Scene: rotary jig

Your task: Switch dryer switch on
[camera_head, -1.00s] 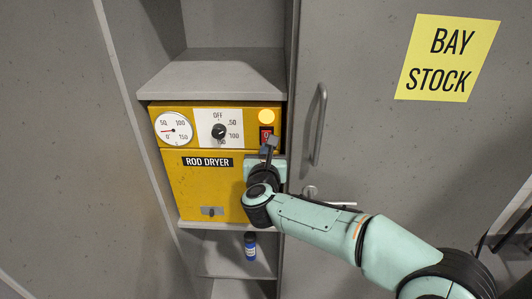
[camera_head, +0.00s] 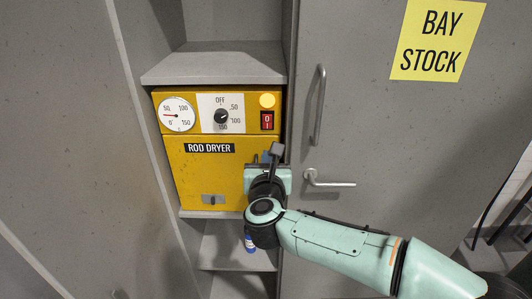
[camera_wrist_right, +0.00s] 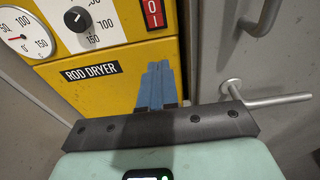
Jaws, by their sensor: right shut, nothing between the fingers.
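The yellow rod dryer (camera_head: 210,172) sits on a shelf in the cabinet. Its red rocker switch (camera_head: 267,121) is at the upper right of its front, below a round pale-yellow lamp (camera_head: 267,100). The switch also shows at the top of the right wrist view (camera_wrist_right: 153,14); I cannot tell which way it is rocked. My right gripper (camera_head: 271,153) is shut and empty, below the switch and apart from it. Its blue fingers (camera_wrist_right: 155,80) are together in the right wrist view. My left gripper is not in view.
The dryer carries a round gauge (camera_head: 177,114), a dial knob (camera_head: 221,116) and a small front latch (camera_head: 213,200). A grey door with a vertical handle (camera_head: 318,105) and a lever handle (camera_head: 330,181) stands close on the right.

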